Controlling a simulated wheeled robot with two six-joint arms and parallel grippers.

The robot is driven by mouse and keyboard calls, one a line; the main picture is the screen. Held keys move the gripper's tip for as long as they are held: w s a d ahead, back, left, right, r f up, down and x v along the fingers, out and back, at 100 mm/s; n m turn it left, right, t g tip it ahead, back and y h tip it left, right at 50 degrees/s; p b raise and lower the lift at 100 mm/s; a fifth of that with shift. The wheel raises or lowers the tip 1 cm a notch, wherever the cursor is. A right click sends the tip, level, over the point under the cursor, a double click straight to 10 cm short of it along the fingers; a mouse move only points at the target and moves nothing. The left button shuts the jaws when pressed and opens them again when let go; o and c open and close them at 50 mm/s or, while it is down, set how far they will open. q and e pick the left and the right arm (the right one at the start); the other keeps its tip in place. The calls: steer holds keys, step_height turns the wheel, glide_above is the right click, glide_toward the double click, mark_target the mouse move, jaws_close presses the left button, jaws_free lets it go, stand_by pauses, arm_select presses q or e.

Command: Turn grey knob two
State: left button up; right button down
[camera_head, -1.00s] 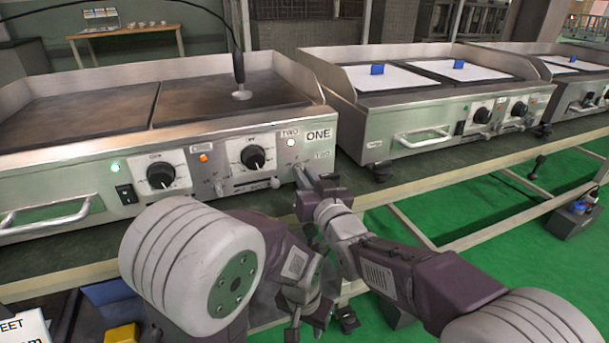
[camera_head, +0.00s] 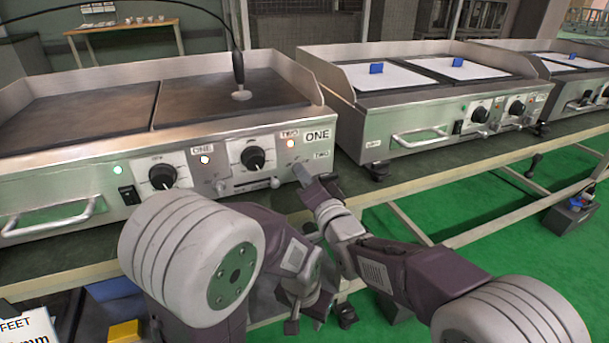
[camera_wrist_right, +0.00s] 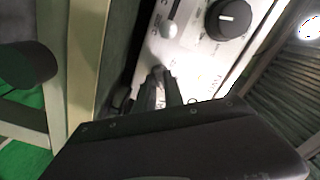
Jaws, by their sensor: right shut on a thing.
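The near griddle (camera_head: 170,75) has two black dials on its front: dial one (camera_head: 162,177) and dial two (camera_head: 252,158). My right gripper (camera_head: 304,180) is at the right end of this front, below the TWO label. It is shut on grey knob two (camera_head: 301,172), which its fingers mostly cover. In the right wrist view the gripper (camera_wrist_right: 163,85) meets the bright panel, with a small pale round knob (camera_wrist_right: 168,30) and a black dial (camera_wrist_right: 228,18) beyond. My left gripper (camera_head: 300,300) hangs low below the bench, clear of the griddle; its jaws are unclear.
Another griddle (camera_head: 410,115) stands to the right with blue pieces on white sheets. A bench rail (camera_head: 420,192) runs below the panels. A handle (camera_head: 50,217) sticks out at the near griddle's left. A black cable rises from its plate. Green floor lies beneath.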

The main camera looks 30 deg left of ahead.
arm_select(q)
steer(key=shift+r, duration=0.1)
arm_select(e)
steer(key=shift+m, duration=0.5)
steer(key=c, duration=1.4)
jaws_free()
steer(key=shift+c, duration=0.2)
